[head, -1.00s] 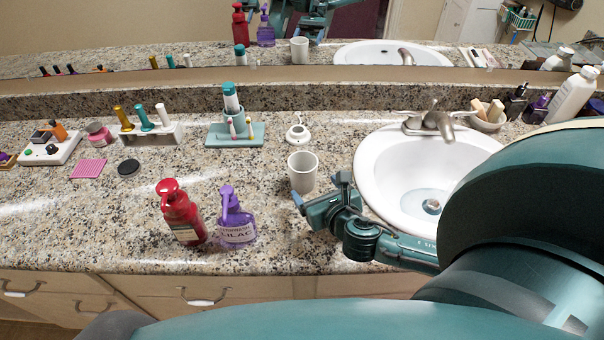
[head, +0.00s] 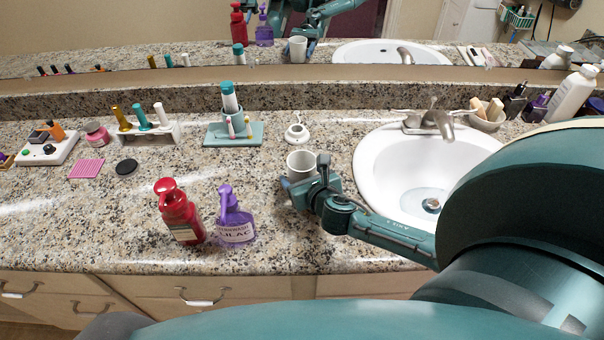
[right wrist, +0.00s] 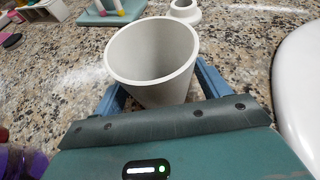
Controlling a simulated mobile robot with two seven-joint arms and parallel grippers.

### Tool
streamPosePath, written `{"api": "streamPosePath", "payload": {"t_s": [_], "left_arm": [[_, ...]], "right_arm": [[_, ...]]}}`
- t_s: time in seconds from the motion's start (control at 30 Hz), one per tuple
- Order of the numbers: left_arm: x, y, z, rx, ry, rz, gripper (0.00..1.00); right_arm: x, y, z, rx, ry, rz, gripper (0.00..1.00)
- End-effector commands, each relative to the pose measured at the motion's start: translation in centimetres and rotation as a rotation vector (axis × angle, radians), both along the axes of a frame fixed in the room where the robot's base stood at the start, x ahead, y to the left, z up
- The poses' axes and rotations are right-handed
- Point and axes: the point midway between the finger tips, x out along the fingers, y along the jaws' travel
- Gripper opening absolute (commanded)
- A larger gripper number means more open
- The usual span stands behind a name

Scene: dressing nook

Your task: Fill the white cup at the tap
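The white cup (head: 301,164) stands upright on the granite counter, left of the sink. It also shows large in the right wrist view (right wrist: 152,60), and its inside looks empty. My right gripper (head: 304,175) is at the cup, with one blue finger on each side of its body. The fingers look open around it; any contact is hard to make out. The metal tap (head: 436,120) stands at the back of the white sink (head: 375,165), right of the cup. No running water shows. My left gripper is not in view.
A red pump bottle (head: 179,212) and a purple pump bottle (head: 234,218) stand left of my gripper. A small white round holder (head: 297,134) is behind the cup. A mirror runs behind the counter.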

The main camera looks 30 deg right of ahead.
Motion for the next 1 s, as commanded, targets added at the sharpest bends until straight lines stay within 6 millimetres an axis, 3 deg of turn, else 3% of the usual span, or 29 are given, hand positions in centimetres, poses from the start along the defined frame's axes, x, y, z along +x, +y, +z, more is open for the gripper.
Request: {"api": "streamPosePath", "payload": {"t_s": [0.5,0.77,1.0], "left_arm": [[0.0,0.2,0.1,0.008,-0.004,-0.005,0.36],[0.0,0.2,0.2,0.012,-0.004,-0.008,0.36],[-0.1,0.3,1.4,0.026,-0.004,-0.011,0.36]], "right_arm": [[0.0,0.0,0.0,-0.001,0.0,0.0,0.34],[0.0,0.0,0.5,-0.001,-0.002,0.001,0.33],[0.0,0.0,4.8,-0.003,-0.005,0.003,0.33]]}}
